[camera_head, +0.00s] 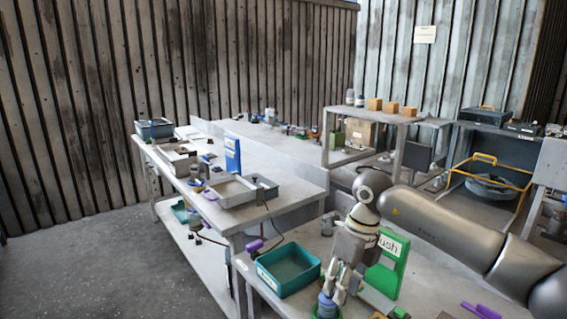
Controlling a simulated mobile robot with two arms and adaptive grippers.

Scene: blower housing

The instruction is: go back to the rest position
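My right arm comes in from the right edge, and its gripper (343,287) points down over the near bench (300,238). Its fingers are beside or just above a small blue and white item (326,304) with green at its base. I cannot tell whether they touch it, or whether the fingers are open or shut. The gripper body partly covers a green sign (397,262) with "ush" readable on it. My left gripper is not in view.
A teal bin (288,287) stands left of the gripper. A purple item (480,311) lies at the lower right. A longer bench with grey trays (232,203) and a blue panel (232,155) runs to the left. A shelf with boxes (375,104) stands behind. The floor (110,240) at left is clear.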

